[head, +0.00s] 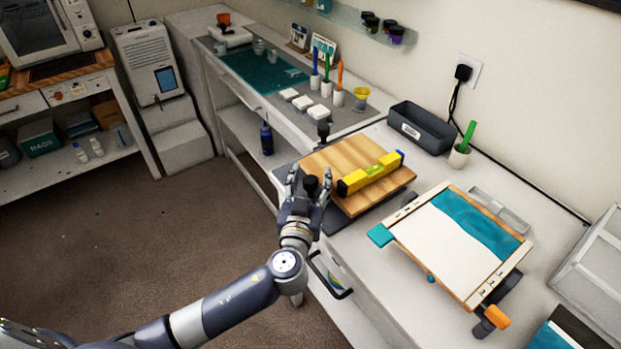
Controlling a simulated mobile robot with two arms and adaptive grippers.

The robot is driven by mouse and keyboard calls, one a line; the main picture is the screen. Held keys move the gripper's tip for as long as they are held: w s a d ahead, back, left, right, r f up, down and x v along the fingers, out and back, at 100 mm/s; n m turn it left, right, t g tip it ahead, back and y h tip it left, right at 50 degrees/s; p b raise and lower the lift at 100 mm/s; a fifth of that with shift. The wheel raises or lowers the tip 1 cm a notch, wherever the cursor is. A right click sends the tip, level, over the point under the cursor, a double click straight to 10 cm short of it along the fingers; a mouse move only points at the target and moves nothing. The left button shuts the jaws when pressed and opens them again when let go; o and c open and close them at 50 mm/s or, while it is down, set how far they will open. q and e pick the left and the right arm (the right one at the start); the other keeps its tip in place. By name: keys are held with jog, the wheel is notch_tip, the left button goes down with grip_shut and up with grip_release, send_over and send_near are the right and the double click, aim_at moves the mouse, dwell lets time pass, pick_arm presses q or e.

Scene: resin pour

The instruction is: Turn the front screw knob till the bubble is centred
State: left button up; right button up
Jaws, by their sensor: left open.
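A wooden board (330,160) lies on a dark base on the bench. A yellow spirit level (386,165) rests across it, with a small greenish vial in its top; the bubble is too small to make out. My left gripper (309,182) is at the board's near left edge, its fingers open on either side of a black screw knob (311,184). I cannot tell whether the fingers touch the knob. Another black knob (323,129) stands upright at the board's far left corner. My right gripper is out of view.
A frame with a white and teal panel (453,240) stands to the right on the bench. A dark bin (420,128) and a white cup with a green handle (459,156) stand behind. Several white pots and blocks line the back left. A dark drawer handle (328,278) juts out below.

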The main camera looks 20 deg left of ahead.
pick_arm(q)
jog(key=c, duration=1.1)
